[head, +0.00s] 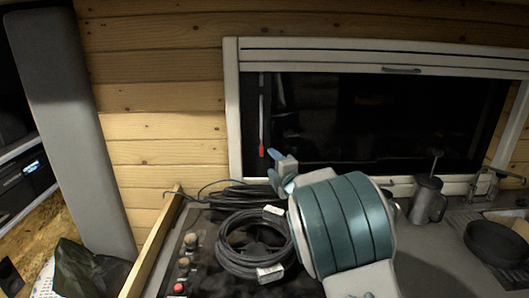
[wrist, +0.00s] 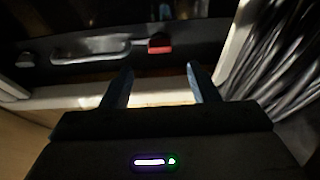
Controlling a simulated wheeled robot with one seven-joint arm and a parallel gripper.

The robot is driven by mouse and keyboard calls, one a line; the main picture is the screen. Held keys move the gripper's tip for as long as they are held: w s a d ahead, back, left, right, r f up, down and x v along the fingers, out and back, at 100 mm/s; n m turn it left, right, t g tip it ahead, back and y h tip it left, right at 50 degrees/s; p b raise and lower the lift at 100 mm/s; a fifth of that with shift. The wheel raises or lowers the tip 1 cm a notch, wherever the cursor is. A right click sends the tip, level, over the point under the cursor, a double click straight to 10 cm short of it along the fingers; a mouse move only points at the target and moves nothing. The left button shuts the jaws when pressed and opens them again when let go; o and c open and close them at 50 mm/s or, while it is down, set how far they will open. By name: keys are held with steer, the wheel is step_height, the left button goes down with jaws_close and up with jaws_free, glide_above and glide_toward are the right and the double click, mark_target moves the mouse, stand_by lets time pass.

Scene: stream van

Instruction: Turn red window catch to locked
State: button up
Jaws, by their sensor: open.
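The red window catch (head: 261,151) shows as a small red piece at the lower left of the dark window, at the bottom end of a thin pale vertical bar. In the wrist view the red catch (wrist: 160,48) sits on the black window frame, just beyond my fingertips and roughly centred between them. My gripper (head: 270,166) is open and empty, close to the window's lower left corner. In the wrist view my gripper (wrist: 160,76) shows two separate blue fingers with a gap to the catch. I cannot tell the catch's exact angle.
A silver handle (wrist: 92,50) is left of the catch in the wrist view. A coiled black cable (head: 232,262) lies on the counter below my arm. A grey mug (head: 428,200) and a dark pan (head: 494,243) stand to the right. A pale frame (head: 233,120) borders the window.

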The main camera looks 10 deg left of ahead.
mark_target(262, 151)
steer(key=p+x, duration=0.2)
steer(key=x, duration=0.5)
steer(key=shift+w+a, duration=0.15)
steer(key=shift+w, duration=0.15)
steer(key=c, duration=1)
